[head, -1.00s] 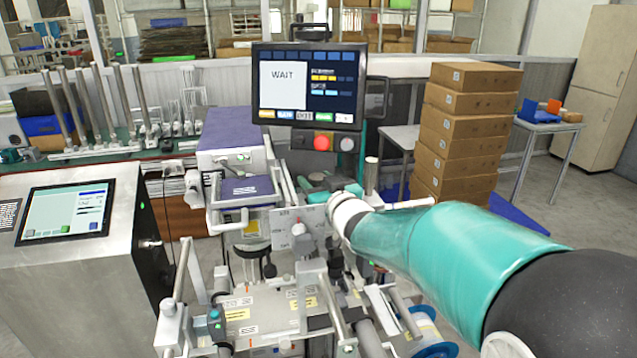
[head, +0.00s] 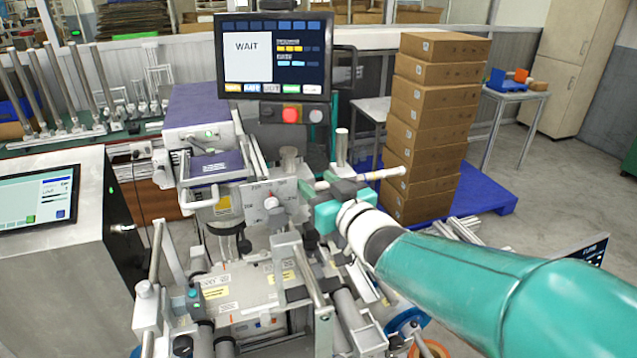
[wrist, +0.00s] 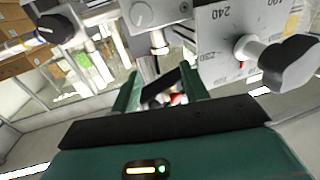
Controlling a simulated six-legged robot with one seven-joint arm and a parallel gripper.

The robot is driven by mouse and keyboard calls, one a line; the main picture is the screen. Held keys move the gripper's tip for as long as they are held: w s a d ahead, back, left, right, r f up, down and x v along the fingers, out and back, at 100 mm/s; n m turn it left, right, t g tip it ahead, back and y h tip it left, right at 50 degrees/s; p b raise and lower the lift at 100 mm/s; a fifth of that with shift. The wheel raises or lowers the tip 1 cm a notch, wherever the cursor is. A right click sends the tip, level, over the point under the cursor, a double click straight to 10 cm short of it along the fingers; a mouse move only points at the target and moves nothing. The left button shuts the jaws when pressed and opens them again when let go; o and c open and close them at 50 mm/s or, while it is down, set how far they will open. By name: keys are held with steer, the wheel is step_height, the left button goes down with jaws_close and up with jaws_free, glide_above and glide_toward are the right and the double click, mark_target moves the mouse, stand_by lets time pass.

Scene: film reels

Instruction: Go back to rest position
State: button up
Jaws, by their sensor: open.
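My gripper (head: 318,190) is at the end of my teal arm, over the right side of the machine (head: 240,290) in the head view. In the wrist view my gripper (wrist: 160,88) has two green fingers standing apart, with nothing seen held between them. The machine's grey plate with a printed scale (wrist: 225,35) and a black knob (wrist: 290,65) are close beyond the fingers, on the right. Whether the fingers touch any machine part is hard to tell.
A screen reading WAIT (head: 273,55) stands behind the machine, with a red button (head: 291,114) below it. A stack of brown boxes (head: 430,125) stands on a blue pallet (head: 485,200). A metal cabinet (head: 50,260) is at left. Open floor (head: 560,205) lies at right.

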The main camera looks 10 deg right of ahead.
steer(key=shift+s+d, duration=0.1)
steer(key=s+d+f+m+g+h, duration=0.4)
steer(key=s+d+h, duration=0.3)
steer(key=d, duration=0.1)
steer(key=s+f+g, duration=0.2)
steer(key=s+g, duration=0.1)
steer(key=s, duration=0.5)
steer(key=s+f+g, duration=0.2)
steer(key=s+g, duration=0.2)
steer(key=s, duration=0.3)
steer(key=shift+s+f+m, duration=0.3)
steer(key=shift+s+f, duration=0.05)
steer(key=shift+o, duration=0.4)
steer(key=shift+a, duration=0.1)
stand_by(1.5)
